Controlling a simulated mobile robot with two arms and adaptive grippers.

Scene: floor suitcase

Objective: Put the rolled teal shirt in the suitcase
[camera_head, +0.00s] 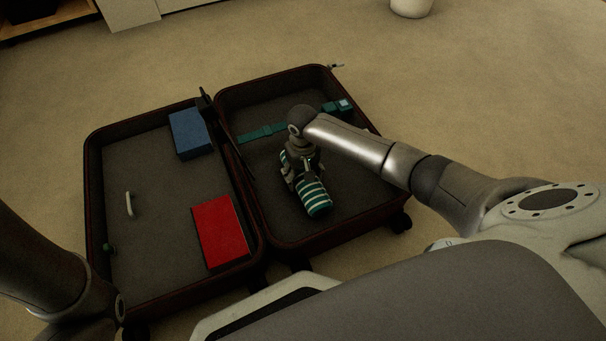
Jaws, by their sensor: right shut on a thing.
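The open suitcase (257,223) lies flat on the floor with its two halves side by side. The rolled teal shirt (315,197), with white stripes, is over the right half, inside its rim as seen from above. My right gripper (302,178) points down and is shut on the shirt roll. Whether the roll touches the suitcase floor, I cannot tell. The gripper hides part of the roll. My left arm shows at the lower left edge, but its gripper fingers are not visible.
The left half holds a blue box (189,133), a red book-like item (221,231) and a small white handle-shaped item (129,204). A teal strap (262,133) lies across the right half. A white pot (411,7) stands far back on open carpet.

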